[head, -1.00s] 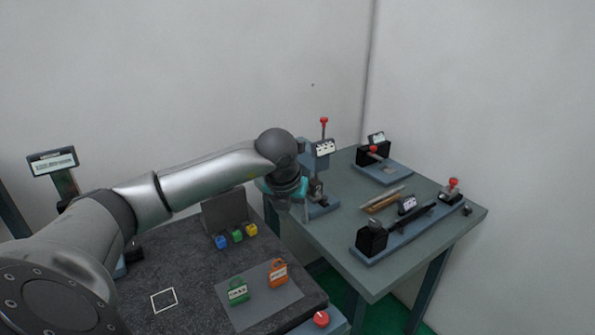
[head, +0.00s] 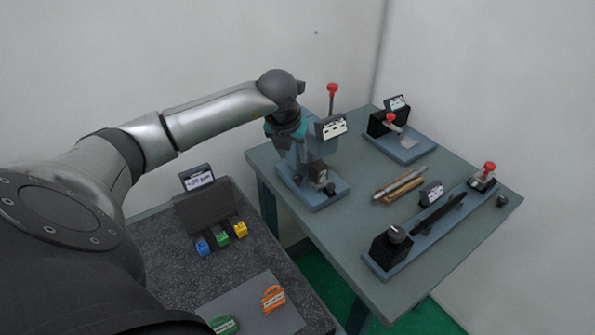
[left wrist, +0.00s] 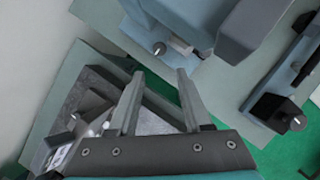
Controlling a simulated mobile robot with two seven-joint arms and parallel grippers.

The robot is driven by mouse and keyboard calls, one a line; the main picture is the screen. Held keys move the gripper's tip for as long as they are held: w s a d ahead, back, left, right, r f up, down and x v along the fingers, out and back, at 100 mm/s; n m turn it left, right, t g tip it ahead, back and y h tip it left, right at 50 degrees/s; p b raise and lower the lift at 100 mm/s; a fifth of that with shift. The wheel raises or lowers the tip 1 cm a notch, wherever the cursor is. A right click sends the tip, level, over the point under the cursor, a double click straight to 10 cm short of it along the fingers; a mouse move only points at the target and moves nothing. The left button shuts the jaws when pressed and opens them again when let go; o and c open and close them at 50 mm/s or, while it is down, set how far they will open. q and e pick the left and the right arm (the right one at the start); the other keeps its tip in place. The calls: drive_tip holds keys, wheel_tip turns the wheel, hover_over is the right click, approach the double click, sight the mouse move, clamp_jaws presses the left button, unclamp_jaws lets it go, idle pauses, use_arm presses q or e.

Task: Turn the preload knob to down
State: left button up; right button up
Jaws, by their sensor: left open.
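Which knob is the preload knob cannot be read from labels here. A dark knob (head: 330,188) sits low on the front of the blue-grey fixture (head: 307,190) at the table's left end. Another black knob (head: 397,233) sits on the black block of the long front fixture (head: 412,246). My left gripper (head: 289,150) is above and beside the left fixture, pointing down. In the left wrist view its two fingers (left wrist: 158,92) are apart with nothing between them. A small round knob (left wrist: 158,48) shows beyond them. My right gripper is out of view.
A red-knobbed lever (head: 332,90) rises behind the left fixture's label. Another lever fixture (head: 400,146) stands at the back. Rods lie on a wooden holder (head: 400,187) mid-table. A dark bench (head: 160,255) with coloured blocks and padlocks stands left, with a gap between it and the table.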

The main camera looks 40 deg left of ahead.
sight(298, 177)
use_arm(q)
drive_tip(key=b+x, duration=0.1)
drive_tip(key=x, duration=1.1)
drive_tip(key=shift+c, duration=0.2)
clamp_jaws()
